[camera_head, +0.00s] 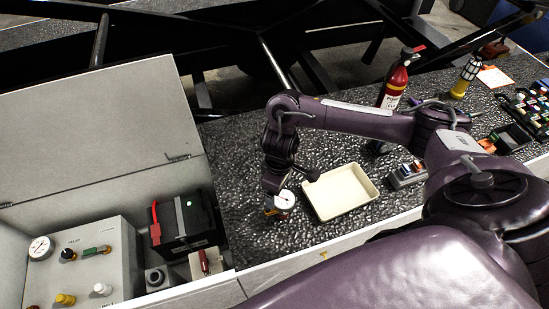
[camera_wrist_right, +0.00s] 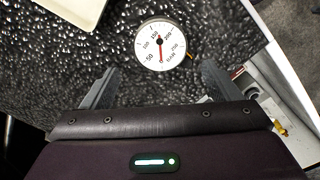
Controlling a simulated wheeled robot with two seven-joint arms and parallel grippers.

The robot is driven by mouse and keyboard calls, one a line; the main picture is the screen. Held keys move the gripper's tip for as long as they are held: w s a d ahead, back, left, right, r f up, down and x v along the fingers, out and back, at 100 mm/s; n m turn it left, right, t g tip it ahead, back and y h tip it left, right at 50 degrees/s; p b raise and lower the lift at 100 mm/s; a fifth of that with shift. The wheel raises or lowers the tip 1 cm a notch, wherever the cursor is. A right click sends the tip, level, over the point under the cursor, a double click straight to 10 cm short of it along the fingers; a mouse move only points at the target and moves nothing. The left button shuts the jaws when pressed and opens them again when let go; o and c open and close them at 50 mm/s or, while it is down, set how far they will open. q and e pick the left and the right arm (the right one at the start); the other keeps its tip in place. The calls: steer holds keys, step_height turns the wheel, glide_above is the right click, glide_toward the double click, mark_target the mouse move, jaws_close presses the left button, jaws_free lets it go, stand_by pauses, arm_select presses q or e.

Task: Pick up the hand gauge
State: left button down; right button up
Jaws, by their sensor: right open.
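The hand gauge shows a round white dial with a red needle (camera_head: 284,199). It sits on the dark, rough-textured surface, left of a cream tray; its dial also shows in the right wrist view (camera_wrist_right: 160,45). My right gripper (camera_wrist_right: 159,68) is open, its two fingers on either side of the line to the gauge, with nothing between them that I can see held. In the head view my right gripper (camera_head: 272,186) hangs right above and behind the gauge and partly hides it. I cannot tell the exact height gap. My left gripper is not in view.
The cream tray (camera_head: 341,192) lies just right of the gauge. A grey open-lidded box with a gauge panel (camera_head: 85,262) and a black case with a red handle (camera_head: 183,222) stand left. A red extinguisher (camera_head: 395,82) stands behind my arm. A pale edge borders the front.

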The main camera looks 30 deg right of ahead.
mark_target(283, 198)
steer(key=f, duration=0.1)
steer(key=s+f, duration=0.1)
steer(key=f, duration=0.2)
steer(key=shift+s+d, duration=0.25)
steer(key=shift+s, duration=0.05)
step_height(283, 198, down, 2)
steer(key=shift+w+f, duration=0.15)
steer(key=shift+f, duration=0.45)
steer(key=c, duration=1)
steer(key=shift+w+r, duration=0.1)
steer(key=c, duration=0.4)
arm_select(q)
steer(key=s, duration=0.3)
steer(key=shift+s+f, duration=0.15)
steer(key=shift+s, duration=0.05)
